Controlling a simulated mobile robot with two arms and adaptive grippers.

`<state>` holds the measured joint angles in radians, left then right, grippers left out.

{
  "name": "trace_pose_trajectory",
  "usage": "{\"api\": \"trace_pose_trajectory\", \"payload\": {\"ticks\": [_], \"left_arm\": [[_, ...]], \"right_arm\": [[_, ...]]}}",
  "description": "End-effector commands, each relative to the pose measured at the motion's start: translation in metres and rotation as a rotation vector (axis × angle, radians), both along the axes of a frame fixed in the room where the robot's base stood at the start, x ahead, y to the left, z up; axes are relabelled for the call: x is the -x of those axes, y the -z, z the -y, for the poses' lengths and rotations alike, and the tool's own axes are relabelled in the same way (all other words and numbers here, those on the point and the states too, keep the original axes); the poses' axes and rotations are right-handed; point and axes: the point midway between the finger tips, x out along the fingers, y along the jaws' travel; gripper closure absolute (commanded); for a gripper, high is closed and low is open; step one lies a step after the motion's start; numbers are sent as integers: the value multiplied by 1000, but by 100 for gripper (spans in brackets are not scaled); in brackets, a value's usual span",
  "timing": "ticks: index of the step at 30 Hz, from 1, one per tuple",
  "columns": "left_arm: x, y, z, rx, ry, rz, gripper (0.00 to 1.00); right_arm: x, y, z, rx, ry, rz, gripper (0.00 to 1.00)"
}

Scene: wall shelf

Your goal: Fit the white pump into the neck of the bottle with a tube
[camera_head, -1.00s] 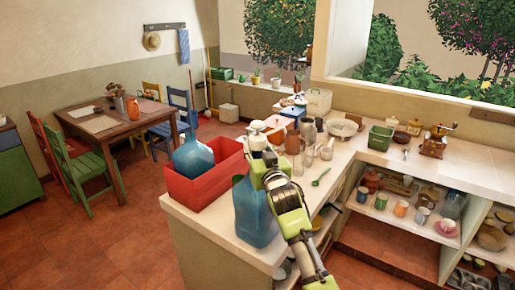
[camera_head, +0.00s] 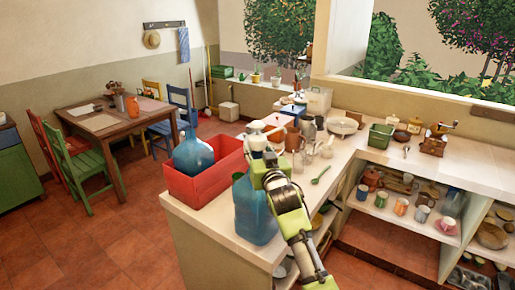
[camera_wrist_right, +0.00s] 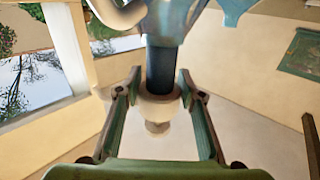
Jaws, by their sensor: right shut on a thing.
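The white pump (camera_head: 255,136) is upright above the large blue bottle (camera_head: 256,212), which stands on the counter's near left corner. My right gripper (camera_head: 257,158) is shut on the pump, just over the bottle's top. In the right wrist view the pump's pale collar (camera_wrist_right: 158,104) sits between the two fingers of my right gripper (camera_wrist_right: 160,92), with a dark cylinder (camera_wrist_right: 161,68) beside it. Bluish, see-through shapes show at the top there. My gripper hides the bottle's neck, so I cannot tell whether the pump touches it. My left gripper is not in view.
A red crate (camera_head: 205,184) holding another blue bottle (camera_head: 192,155) stands close left of the bottle. Open shelves hold cups below.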

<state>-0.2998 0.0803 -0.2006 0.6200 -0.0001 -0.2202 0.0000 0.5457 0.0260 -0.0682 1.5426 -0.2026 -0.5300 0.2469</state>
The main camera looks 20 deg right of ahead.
Motion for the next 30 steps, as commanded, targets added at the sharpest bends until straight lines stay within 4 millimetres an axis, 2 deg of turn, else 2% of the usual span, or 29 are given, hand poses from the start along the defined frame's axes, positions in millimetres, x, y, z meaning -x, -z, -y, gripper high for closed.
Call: {"api": "trace_pose_trajectory", "payload": {"ticks": [30], "left_arm": [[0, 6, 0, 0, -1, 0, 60]], "right_arm": [[0, 12, 0, 0, 0, 0, 87]]}}
